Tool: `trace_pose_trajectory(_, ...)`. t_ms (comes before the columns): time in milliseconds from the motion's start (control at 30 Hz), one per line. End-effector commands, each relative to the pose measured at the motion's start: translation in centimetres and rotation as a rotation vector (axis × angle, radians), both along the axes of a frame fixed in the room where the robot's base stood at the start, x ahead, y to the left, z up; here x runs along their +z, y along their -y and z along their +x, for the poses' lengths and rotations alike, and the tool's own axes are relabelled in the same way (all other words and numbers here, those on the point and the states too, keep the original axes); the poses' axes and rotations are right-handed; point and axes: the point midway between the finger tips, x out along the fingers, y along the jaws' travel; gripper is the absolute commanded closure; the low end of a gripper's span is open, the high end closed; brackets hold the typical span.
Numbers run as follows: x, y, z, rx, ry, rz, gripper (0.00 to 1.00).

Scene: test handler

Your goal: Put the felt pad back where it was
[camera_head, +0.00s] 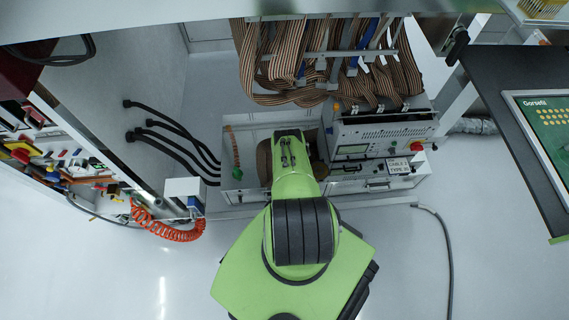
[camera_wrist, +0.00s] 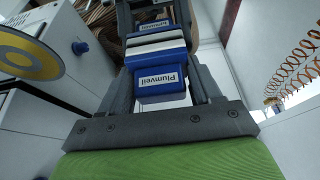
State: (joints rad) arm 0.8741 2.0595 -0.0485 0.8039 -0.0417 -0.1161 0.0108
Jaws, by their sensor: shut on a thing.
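In the wrist view, my gripper (camera_wrist: 154,24) has its two dark fingers on either side of a blue block with pale and dark layers. I take this block to be the felt pad (camera_wrist: 161,83); its near face has a white "Plumveil" label. The fingers are shut on it. In the head view my green arm reaches toward the open bay under the striped ribbon cables, and it hides my gripper and the pad. The place where the pad was cannot be told from these frames.
Striped ribbon cables (camera_head: 290,60) hang above the bay. A grey instrument (camera_head: 385,135) with a red knob stands right of my arm. A yellow-and-grey disc (camera_wrist: 28,55) is at left in the wrist view. An orange coiled hose (camera_head: 165,226) hangs at left. The floor at right is mostly clear.

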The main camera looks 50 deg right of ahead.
Motion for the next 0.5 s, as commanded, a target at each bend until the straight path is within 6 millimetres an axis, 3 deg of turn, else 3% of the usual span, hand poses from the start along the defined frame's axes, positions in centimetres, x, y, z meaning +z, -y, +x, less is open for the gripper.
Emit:
trace_pose_trajectory(67, 0.19, 0.02, 0.02, 0.0, 0.001, -0.001, 0.65)
trace_pose_trajectory(100, 0.19, 0.01, 0.01, 0.0, 0.0, 0.0, 0.31)
trace_pose_trajectory(233, 0.2, 0.0, 0.02, 0.0, 0.0, 0.0, 0.11)
trace_pose_trajectory(500, 0.31, -0.02, 0.01, 0.001, 0.0, 0.0, 0.11)
